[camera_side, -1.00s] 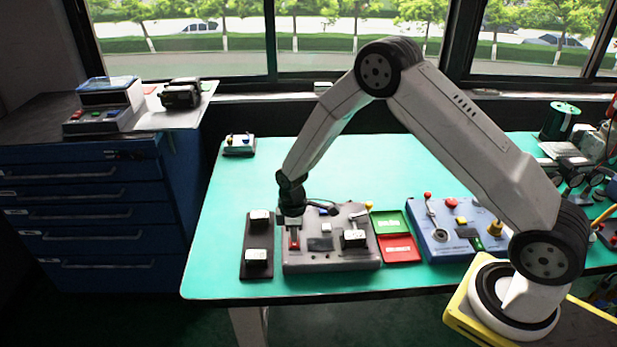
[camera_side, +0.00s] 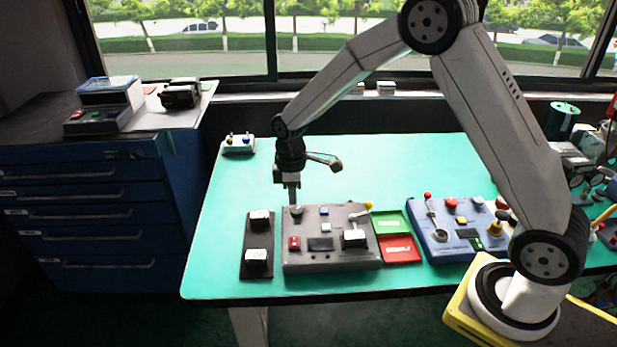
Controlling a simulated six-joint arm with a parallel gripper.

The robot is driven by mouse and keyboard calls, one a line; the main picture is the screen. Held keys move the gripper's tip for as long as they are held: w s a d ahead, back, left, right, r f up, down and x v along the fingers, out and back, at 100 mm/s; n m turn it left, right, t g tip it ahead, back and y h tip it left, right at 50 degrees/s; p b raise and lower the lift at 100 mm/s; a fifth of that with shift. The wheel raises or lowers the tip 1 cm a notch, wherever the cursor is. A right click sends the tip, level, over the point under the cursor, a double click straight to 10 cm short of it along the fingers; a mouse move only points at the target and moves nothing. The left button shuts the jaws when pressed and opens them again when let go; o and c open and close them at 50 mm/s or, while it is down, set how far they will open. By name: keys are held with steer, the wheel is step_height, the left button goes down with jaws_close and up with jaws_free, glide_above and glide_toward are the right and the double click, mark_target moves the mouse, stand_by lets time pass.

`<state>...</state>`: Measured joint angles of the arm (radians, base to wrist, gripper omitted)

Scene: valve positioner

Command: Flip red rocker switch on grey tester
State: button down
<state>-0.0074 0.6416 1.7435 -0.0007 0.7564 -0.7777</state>
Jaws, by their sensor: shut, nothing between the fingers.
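The grey tester (camera_side: 332,262) lies on the green table top, left of centre. Its red rocker switch (camera_side: 294,243) is in plain view at the left of its top face; which way it is tipped is too small to tell. My gripper (camera_side: 293,202) is shut and empty, pointing down above the tester's back left part. It is behind the red rocker switch and apart from it, near a round grey knob (camera_side: 297,211).
A black plate with two white-topped blocks (camera_side: 257,240) lies left of the tester. Green (camera_side: 390,222) and red (camera_side: 398,248) trays lie to its right, then a blue control box (camera_side: 450,230). A small white box (camera_side: 239,144) sits at the back left. The table behind the tester is clear.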

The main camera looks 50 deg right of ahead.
mark_target(294, 238)
steer(key=shift+r, duration=0.45)
steer(key=shift+w+d+f, duration=0.1)
steer(key=shift+w+d, duration=0.4)
steer(key=shift+w, duration=0.05)
steer(key=shift+f, duration=0.1)
steer(key=shift+f, duration=6.95)
